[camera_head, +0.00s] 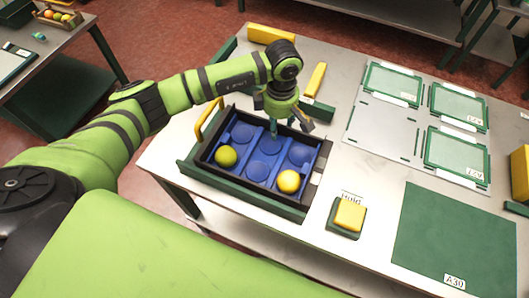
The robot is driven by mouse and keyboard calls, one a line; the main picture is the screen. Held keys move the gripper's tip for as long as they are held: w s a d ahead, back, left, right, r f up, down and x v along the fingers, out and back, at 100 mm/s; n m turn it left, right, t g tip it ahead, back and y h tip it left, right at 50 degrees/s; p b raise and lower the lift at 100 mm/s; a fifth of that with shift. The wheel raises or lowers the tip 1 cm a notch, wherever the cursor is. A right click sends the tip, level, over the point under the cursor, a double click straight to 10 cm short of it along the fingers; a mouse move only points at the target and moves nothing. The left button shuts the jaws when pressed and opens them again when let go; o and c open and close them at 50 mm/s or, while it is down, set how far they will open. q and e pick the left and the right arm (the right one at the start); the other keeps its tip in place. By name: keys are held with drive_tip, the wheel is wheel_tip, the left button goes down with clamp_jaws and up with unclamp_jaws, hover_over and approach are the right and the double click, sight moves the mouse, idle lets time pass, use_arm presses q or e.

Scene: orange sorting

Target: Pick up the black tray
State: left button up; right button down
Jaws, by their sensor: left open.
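The black tray (322,158) stands on the metal table, with a blue insert (265,146) of round hollows. The other hollows I can see look empty. A green frame (240,189) runs along the tray's near side. My left gripper (287,122) is open and points down at the tray's far side, covering part of the far rim. Whether it touches the rim I cannot tell. My right gripper is not in view.
A yellow handle-like bar (209,117) stands at the tray's left end. A yellow block (350,214) sits on a small green base right of the tray. A yellow bar (317,78) lies behind.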

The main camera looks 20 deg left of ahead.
use_arm(q)
drive_tip(key=shift+c, duration=0.4)
clamp_jaws()
drive_tip(key=shift+r, duration=0.2)
